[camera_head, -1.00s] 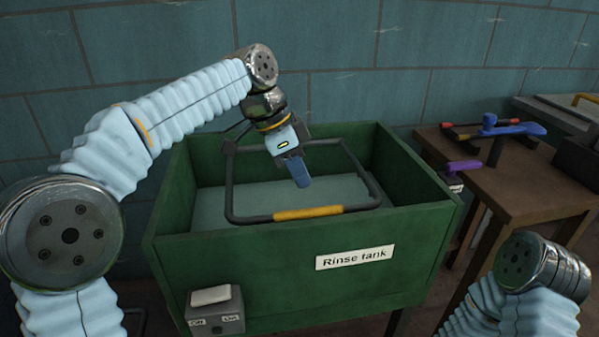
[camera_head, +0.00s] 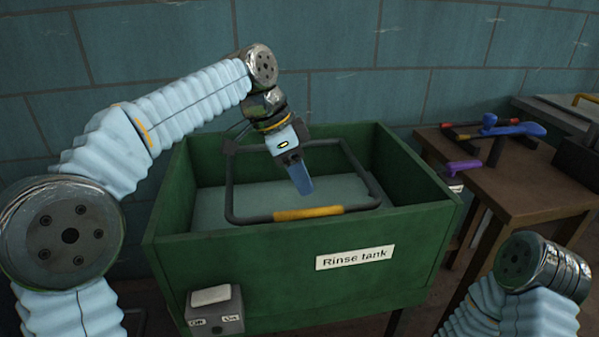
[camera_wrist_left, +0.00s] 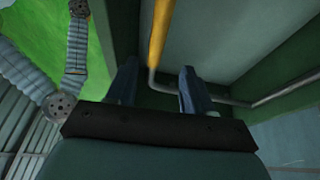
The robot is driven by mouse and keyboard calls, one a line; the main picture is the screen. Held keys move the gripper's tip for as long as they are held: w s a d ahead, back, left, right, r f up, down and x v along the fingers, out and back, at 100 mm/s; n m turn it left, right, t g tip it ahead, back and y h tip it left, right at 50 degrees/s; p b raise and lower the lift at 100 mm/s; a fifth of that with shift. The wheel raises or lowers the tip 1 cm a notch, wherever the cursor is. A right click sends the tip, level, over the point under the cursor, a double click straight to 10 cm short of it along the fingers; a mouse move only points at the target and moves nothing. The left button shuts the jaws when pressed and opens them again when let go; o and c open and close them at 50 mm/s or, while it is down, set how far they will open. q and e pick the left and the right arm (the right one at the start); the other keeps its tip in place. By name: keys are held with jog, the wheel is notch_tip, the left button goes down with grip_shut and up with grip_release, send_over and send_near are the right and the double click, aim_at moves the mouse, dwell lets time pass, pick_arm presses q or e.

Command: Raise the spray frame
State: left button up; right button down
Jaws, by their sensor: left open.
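The spray frame (camera_head: 232,188) is a dark tube loop with a yellow grip (camera_head: 308,213) on its front bar. It lies low across the green rinse tank (camera_head: 250,275), near the rim. My left gripper (camera_head: 304,188) hangs over the frame's inside, fingers pointing down, behind the yellow grip and apart from it. In the left wrist view the fingers (camera_wrist_left: 158,88) are spread, with the frame's tube (camera_wrist_left: 164,86) and the end of the yellow grip showing beyond and between them. Nothing is held. My right gripper is not in view; only part of that arm shows at lower right.
A switch box (camera_head: 214,309) with a pale rocker is on the tank's front left. A wooden table (camera_head: 520,190) at right carries a blue-handled tool (camera_head: 510,129) and a purple-handled one (camera_head: 463,166). A tiled wall stands close behind the tank.

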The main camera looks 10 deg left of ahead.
pick_arm(q)
jog(key=p+v, duration=0.4)
jog(key=v, duration=0.9)
jog(key=shift+r, duration=0.4)
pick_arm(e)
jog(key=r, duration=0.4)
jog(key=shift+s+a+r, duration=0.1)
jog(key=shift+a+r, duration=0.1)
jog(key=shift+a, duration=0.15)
